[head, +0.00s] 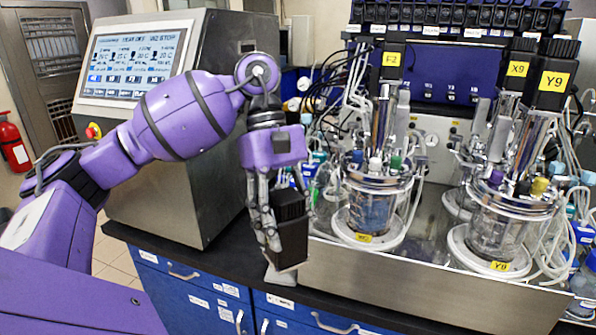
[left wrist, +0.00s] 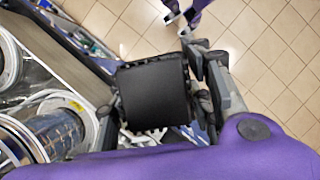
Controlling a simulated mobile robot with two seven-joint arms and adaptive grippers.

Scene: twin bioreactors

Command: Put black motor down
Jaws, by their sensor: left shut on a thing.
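My left gripper (head: 276,236) is shut on the black motor (head: 291,232), a dark block with a narrower top. The motor is upright in the head view, in front of the left end of the steel bioreactor stand and near the counter's front edge. Its lower end is close to the counter; I cannot tell whether it touches. In the left wrist view the motor (left wrist: 153,94) sits between the fingers (left wrist: 160,95) and covers what lies behind it. My right gripper is not recognisable in either view.
The left glass vessel (head: 372,208) and right glass vessel (head: 497,228) stand on the steel stand (head: 420,283). A monitor unit (head: 170,120) is behind my left arm. The black counter (head: 215,262) has a narrow bare strip in front, above blue drawers (head: 195,290). Tubes crowd both vessels.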

